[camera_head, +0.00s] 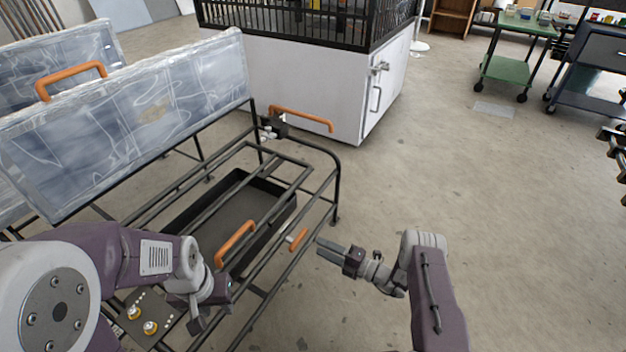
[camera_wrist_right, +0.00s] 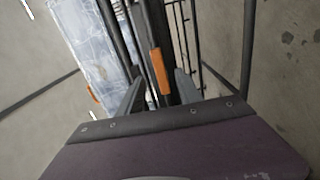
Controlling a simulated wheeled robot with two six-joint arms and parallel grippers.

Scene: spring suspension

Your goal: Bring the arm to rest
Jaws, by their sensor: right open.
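My right gripper (camera_head: 322,248) reaches in from the lower right, to the right of the black metal frame, and points left toward it. In the right wrist view its two fingers (camera_wrist_right: 158,92) are spread. A short orange grip (camera_wrist_right: 160,72) shows in the gap between them in that view, but a hold on it cannot be made out. In the head view the short orange grip (camera_head: 298,240) sits on the frame's right rail, a little apart from the fingertips. My left gripper (camera_head: 208,312) hangs over the frame's near end, beside a small panel with brass knobs (camera_head: 150,326); its jaw opening is unclear.
The black frame (camera_head: 325,185) holds a dark tray (camera_head: 275,212) and a larger orange handle (camera_head: 235,243). A wrapped translucent panel (camera_head: 130,120) stands at left. A white cabinet (camera_head: 300,90) stands behind. Open floor (camera_head: 470,190) lies to the right; carts stand far right.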

